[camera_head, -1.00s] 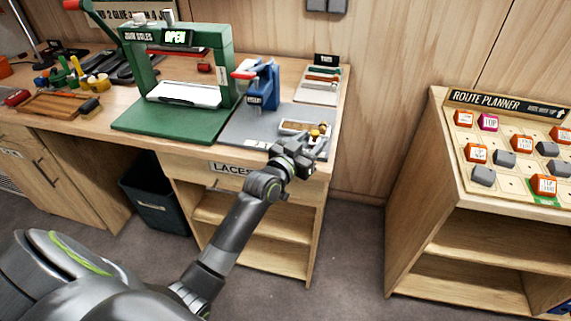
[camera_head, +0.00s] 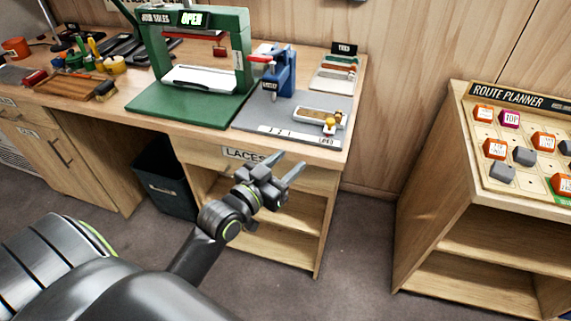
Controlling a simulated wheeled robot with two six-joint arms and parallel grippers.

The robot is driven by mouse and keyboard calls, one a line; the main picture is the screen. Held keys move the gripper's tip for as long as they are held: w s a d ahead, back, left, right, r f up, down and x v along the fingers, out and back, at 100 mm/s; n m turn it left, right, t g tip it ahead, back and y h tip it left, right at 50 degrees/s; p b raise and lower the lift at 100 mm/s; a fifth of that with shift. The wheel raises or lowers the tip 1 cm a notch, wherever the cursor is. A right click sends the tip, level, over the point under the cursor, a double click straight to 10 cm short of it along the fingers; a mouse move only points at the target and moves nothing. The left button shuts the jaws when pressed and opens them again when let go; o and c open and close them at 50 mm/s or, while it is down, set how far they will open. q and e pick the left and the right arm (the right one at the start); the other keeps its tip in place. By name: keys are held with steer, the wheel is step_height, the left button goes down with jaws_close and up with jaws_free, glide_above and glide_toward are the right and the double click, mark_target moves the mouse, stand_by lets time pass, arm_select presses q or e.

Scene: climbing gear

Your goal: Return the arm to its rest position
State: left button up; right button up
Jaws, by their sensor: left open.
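My left arm comes in from the lower left. My left gripper (camera_head: 287,170) is open, with its two fingers apart and nothing between them. My right gripper is outside the view.
A green press (camera_head: 190,112) with an OPEN sign stands on the bench. A route planner stand (camera_head: 470,170) is at the right. Grey floor lies between.

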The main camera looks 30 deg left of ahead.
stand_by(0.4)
arm_select(q)
steer(key=s+a+f+n+g+y, duration=0.1)
steer(key=s+a+f+g, duration=0.15)
steer(key=f, duration=0.85)
steer(key=s+a+f+g+y, duration=0.1)
steer(key=s+a+f+g, duration=0.15)
steer(key=f, duration=0.85)
steer(key=s+a+f+n+g+y, duration=0.1)
steer(key=s+f+g+y, duration=0.15)
steer(key=f, duration=0.85)
steer(key=s+f+g+p, duration=0.1)
steer(key=s+f+g, duration=0.3)
steer(key=s+f, duration=0.8)
steer(key=s+f+g, duration=0.2)
steer(key=s+f, duration=0.3)
steer(key=s, duration=0.5)
steer(key=s+d+f+g, duration=0.1)
steer(key=s+f+g, duration=0.2)
steer(key=s, duration=0.7)
step_height(320, 180, down, 2)
steer(key=shift+s+d+f+h+p, duration=0.1)
steer(key=shift+s+d+h+p, duration=0.1)
steer(key=shift+s+h+p, duration=0.15)
